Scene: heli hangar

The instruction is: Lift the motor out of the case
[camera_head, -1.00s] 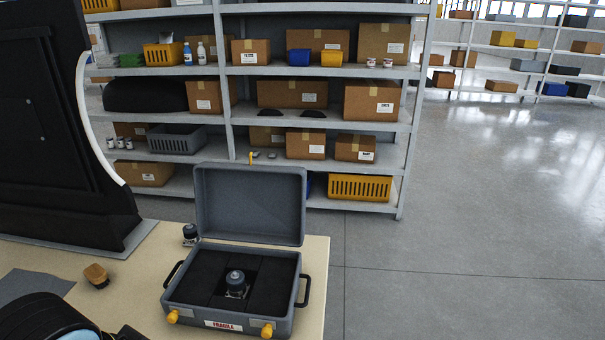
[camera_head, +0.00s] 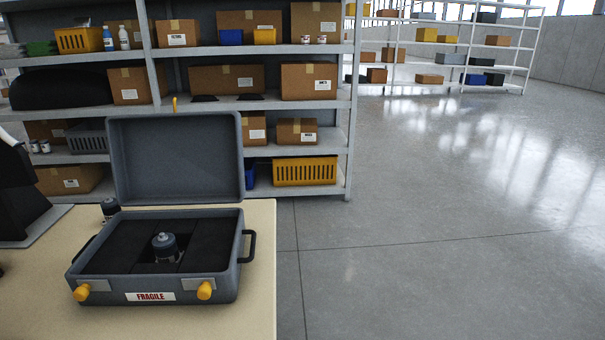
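The grey case (camera_head: 222,283) stands open on the table, its lid (camera_head: 175,160) upright at the back. Two yellow latches and a "FRAGILE" label are on its front, and dark handles are on its sides. The motor (camera_head: 164,246), a small dark grey cylinder with a rounded top, sits upright in the square cutout of the black foam (camera_head: 211,240). Its lower part is sunk in the cutout. Neither of my grippers shows in the view.
The cream table (camera_head: 257,318) ends just right of the case. Another small dark part (camera_head: 109,208) stands behind the case at left, partly hidden. A shelf (camera_head: 340,150) with boxes and bins is behind. Open grey floor (camera_head: 430,230) lies to the right.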

